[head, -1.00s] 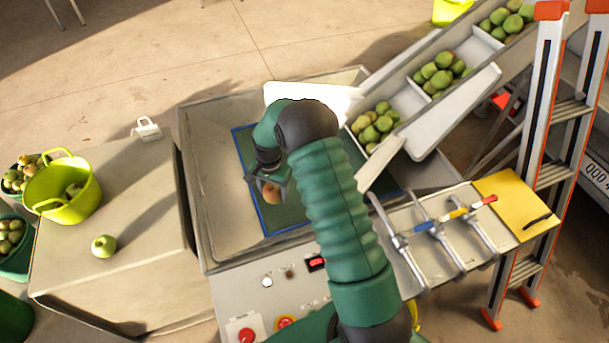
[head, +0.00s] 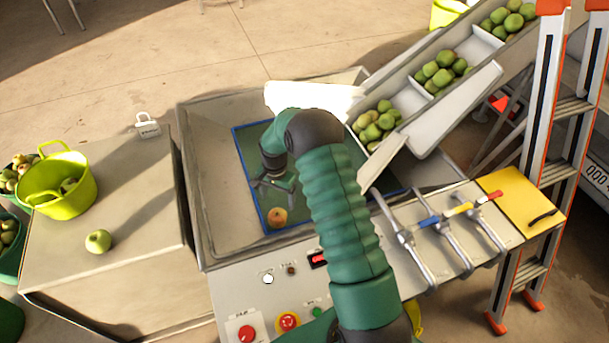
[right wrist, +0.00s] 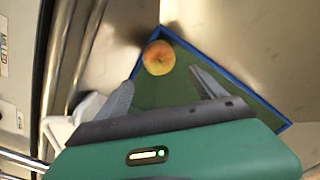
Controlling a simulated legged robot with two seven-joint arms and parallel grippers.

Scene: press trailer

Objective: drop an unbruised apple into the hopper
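A yellow-red apple (head: 277,216) lies in the metal hopper (head: 220,190), on its green, blue-edged bottom near the front corner. The right wrist view shows the same apple (right wrist: 158,57) beyond my fingertips, apart from them; I see no clear bruise on the side shown. My right gripper (head: 272,186) is over the hopper, just above and behind the apple in the picture. Its two fingers (right wrist: 163,84) are spread and empty. A green apple (head: 98,241) sits on the box-like table at the left. My left gripper is not in view.
A conveyor (head: 440,115) with several green apples slopes down to the hopper. A control panel (head: 275,290), levers and a ladder (head: 540,150) are at front and right.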

